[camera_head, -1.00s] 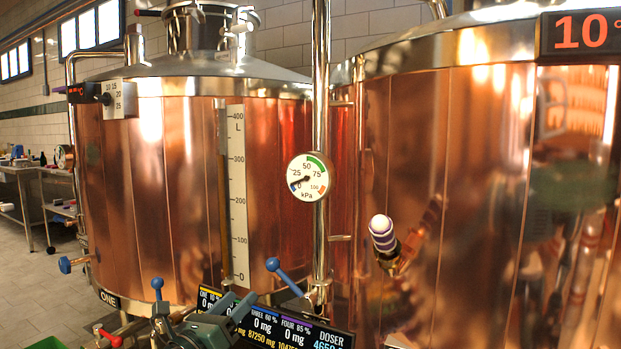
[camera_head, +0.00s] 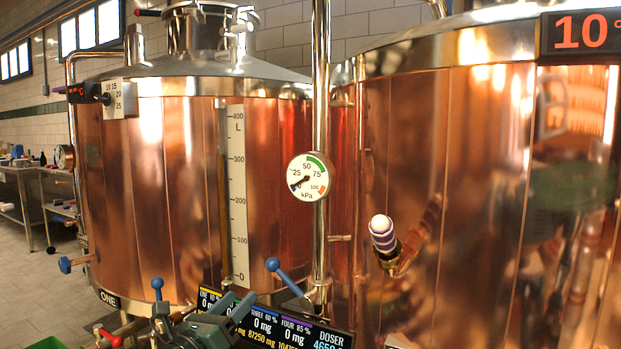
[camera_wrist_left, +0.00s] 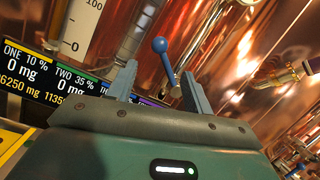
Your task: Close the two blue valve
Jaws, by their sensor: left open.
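A blue valve lever with a ball end (camera_head: 285,277) slants up to the left in front of the pressure-gauge pipe. In the left wrist view this blue lever (camera_wrist_left: 163,56) shows beyond and between my fingertips, apart from them as far as I can tell. A second blue-ball lever (camera_head: 157,287) stands upright at the lower left. A third, smaller blue handle (camera_head: 66,265) sits on the side of tank one. My left gripper (camera_head: 238,301) is open and empty, just left of the slanted lever; its fingers also show in the left wrist view (camera_wrist_left: 158,82). My right gripper is out of view.
Two copper tanks stand behind, the left one (camera_head: 150,200) and the right one (camera_head: 440,200). A doser display (camera_head: 300,332) lies low behind my left gripper. A red handle (camera_head: 110,338) is at bottom left. A purple-and-white striped knob (camera_head: 382,232) juts from the right tank.

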